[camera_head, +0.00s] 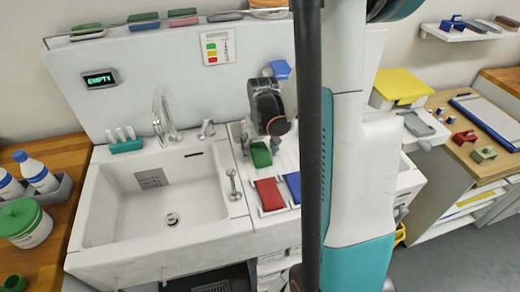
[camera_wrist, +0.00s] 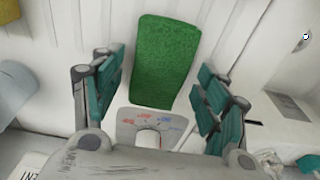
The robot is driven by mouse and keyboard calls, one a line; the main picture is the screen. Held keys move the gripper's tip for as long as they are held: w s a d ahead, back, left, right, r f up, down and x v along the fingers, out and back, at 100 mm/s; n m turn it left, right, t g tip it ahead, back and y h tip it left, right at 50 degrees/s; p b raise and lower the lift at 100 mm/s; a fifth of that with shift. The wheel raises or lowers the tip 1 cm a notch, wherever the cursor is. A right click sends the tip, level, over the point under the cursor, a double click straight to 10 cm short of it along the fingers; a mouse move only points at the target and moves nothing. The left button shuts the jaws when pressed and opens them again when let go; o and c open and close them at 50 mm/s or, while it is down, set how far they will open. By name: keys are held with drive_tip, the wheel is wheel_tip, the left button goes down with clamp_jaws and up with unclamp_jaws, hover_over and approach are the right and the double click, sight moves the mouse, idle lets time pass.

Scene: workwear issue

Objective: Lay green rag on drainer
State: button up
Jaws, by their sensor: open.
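The green rag (camera_head: 261,154) is a small rectangular cloth on the white drainer (camera_head: 286,158), right of the sink basin. In the wrist view the green rag (camera_wrist: 166,60) lies over the drainer's pale ribbed surface (camera_wrist: 85,25), looking flat and unfolded. My gripper (camera_wrist: 162,72) is open, its teal-padded fingers apart on either side of the rag's near part, with a visible gap to each edge. In the head view my dark wrist is just above the rag; the fingers are hard to make out there.
The sink basin (camera_head: 160,195) lies left of the drainer. A red pad (camera_head: 268,193) and a blue pad (camera_head: 293,186) lie in front of the rag. A tap (camera_head: 163,120) stands at the back. A grey plate with coloured marks (camera_wrist: 150,122) shows between my fingers.

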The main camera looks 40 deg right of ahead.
sight(261, 156)
wheel_tip(261, 156, up, 12)
drive_tip(key=s+p, duration=0.1)
drive_tip(key=p, duration=0.2)
drive_tip(key=shift+s+a, duration=0.15)
drive_tip(key=shift+a, duration=0.15)
